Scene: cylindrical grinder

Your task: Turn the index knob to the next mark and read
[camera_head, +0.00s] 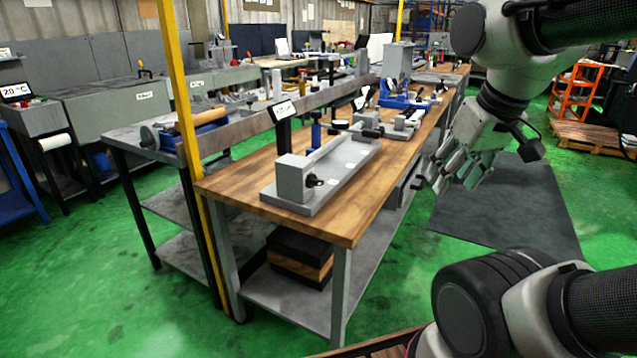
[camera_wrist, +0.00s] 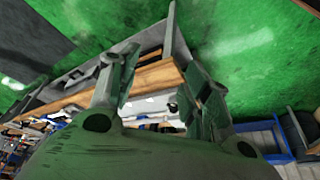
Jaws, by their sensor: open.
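A grey fixture (camera_head: 335,165) with a long flat base lies on the near end of the wooden bench. A small black knob (camera_head: 314,181) sits on the front face of its grey end block; its marks are too small to read. A small white display (camera_head: 284,110) on a black post stands behind the block, its text unreadable. My gripper (camera_head: 455,172) is open and empty, right of the bench and apart from the knob. In the wrist view, the open fingers (camera_wrist: 163,85) spread in front of the bench edge; I cannot make out the knob there.
The wooden bench top (camera_head: 235,183) is bare around the fixture's near end. A yellow post (camera_head: 180,95) stands at its left. Blue and grey fixtures (camera_head: 403,95) stand farther back. A dark mat (camera_head: 510,205) lies on the green floor at right.

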